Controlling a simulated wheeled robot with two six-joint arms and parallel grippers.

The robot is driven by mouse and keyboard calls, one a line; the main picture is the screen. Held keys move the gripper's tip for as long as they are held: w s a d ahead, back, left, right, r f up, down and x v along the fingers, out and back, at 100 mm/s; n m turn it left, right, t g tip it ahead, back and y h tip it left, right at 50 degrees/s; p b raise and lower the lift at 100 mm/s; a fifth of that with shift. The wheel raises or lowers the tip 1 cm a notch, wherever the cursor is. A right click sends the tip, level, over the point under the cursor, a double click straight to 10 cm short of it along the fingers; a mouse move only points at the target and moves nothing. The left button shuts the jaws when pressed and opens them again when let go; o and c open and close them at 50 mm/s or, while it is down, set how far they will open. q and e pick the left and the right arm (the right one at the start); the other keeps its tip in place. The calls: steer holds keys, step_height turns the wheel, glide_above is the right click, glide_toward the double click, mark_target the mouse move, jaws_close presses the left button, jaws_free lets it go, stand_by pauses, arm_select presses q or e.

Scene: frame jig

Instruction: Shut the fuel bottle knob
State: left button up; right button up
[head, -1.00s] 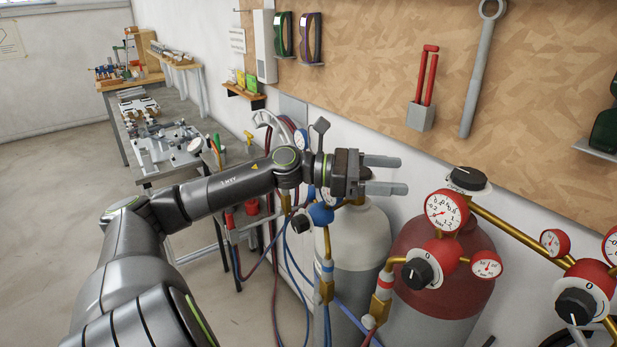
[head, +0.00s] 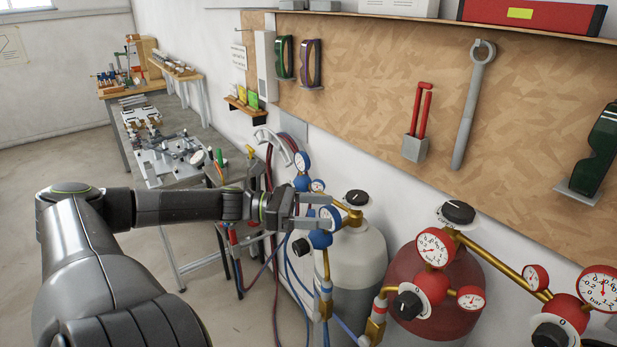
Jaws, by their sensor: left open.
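A dark red bottle (head: 462,320) stands at the lower right, with a black knob (head: 458,212) on top and a red regulator (head: 434,287) with gauges and a black front knob (head: 408,304). A grey-white bottle (head: 360,255) stands to its left, with its own black top knob (head: 356,198) and a blue regulator (head: 319,239). My left gripper (head: 325,211) is open, its fingers pointing right, in front of the grey-white bottle's valve and gauges in the picture. My right gripper is out of view.
Brass pipes (head: 505,268) and more gauges (head: 600,287) extend right of the red bottle. Hoses (head: 276,260) hang behind my left arm. A tool board (head: 380,110) with a wrench (head: 472,105) is behind the bottles. A workbench (head: 165,150) stands at the left.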

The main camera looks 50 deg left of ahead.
arm_select(q)
steer(key=shift+s+a+r+t+y+p, duration=0.1)
steer(key=shift+s+a+t+y+p, duration=0.15)
steer(key=shift+a, duration=0.2)
steer(key=shift+s+a+r+t+y+p, duration=0.1)
steer(key=shift+s+a+t, duration=0.05)
steer(key=shift+s+a, duration=0.25)
steer(key=shift+w, duration=0.1)
steer(key=m+g+h+b, duration=0.5)
steer(key=g+b, duration=0.1)
steer(key=b, duration=0.4)
glide_toward(470, 211)
steer(key=shift+y, duration=0.25)
steer(key=p+x, duration=0.8)
steer(key=shift+w+d+f, duration=0.1)
steer(key=shift+w+d, duration=0.05)
steer(key=shift+d, duration=0.25)
steer(key=shift+w+d+f, duration=0.15)
steer(key=shift+w+d, duration=0.1)
steer(key=shift+d, duration=0.3)
